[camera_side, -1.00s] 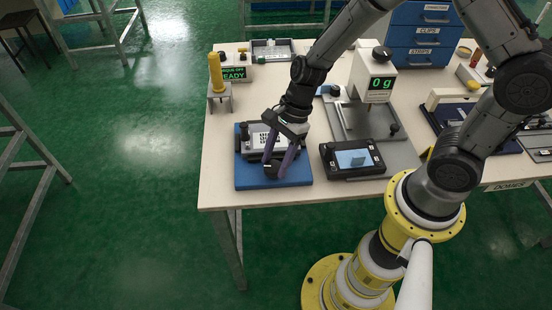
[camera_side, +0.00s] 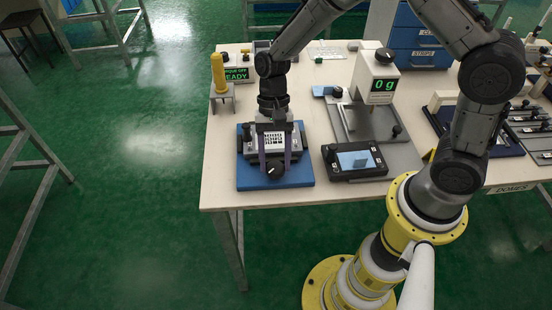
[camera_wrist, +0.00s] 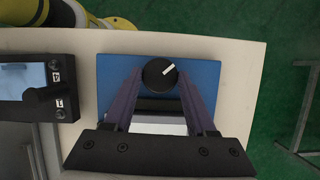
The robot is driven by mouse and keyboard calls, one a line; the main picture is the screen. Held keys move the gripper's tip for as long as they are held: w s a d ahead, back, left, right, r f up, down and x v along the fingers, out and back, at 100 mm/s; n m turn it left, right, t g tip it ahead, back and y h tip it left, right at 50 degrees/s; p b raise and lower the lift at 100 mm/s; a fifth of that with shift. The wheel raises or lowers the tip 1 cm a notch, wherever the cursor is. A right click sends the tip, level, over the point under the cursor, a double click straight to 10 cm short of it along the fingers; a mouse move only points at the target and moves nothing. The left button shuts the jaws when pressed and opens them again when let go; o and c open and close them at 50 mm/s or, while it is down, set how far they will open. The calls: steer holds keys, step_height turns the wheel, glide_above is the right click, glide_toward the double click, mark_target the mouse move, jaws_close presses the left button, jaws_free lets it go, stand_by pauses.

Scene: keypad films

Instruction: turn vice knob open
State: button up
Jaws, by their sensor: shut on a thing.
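The vice knob (camera_wrist: 160,74) is a round black knob with a white pointer line, at the front of the vice on a blue mat (camera_wrist: 207,75). In the side view the knob (camera_side: 275,170) sits low at the vice's near edge, and the blue mat (camera_side: 240,180) lies at the table's front left corner. A keypad film with a black-and-white pattern (camera_side: 270,144) lies on the vice. My gripper (camera_wrist: 160,80) is shut on the knob, with its purple fingers on either side of it. The fingers hide part of the vice.
A black device with a light blue screen (camera_side: 356,160) stands right of the mat. A press with a "0 g" display (camera_side: 381,85) is behind it. The table's left edge is close.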

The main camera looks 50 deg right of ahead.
steer(key=n, duration=0.2)
steer(key=n+h, duration=0.1)
steer(key=n, duration=0.1)
steer(key=shift+w+a+n+g+h, duration=0.15)
steer(key=shift+n+g+h, duration=0.15)
steer(key=shift+n+g, duration=0.1)
steer(key=shift+a+n+h, duration=0.15)
steer(key=shift+n+h, duration=0.75)
steer(key=shift+n, duration=1.4)
steer(key=o, duration=1.4)
steer(key=shift+c, duration=0.2)
steer(key=shift+r, duration=0.1)
steer(key=v, duration=1.3)
steer(key=shift+w+r+g, duration=0.2)
steer(key=shift+w+g, duration=0.1)
steer(key=shift+w, duration=0.15)
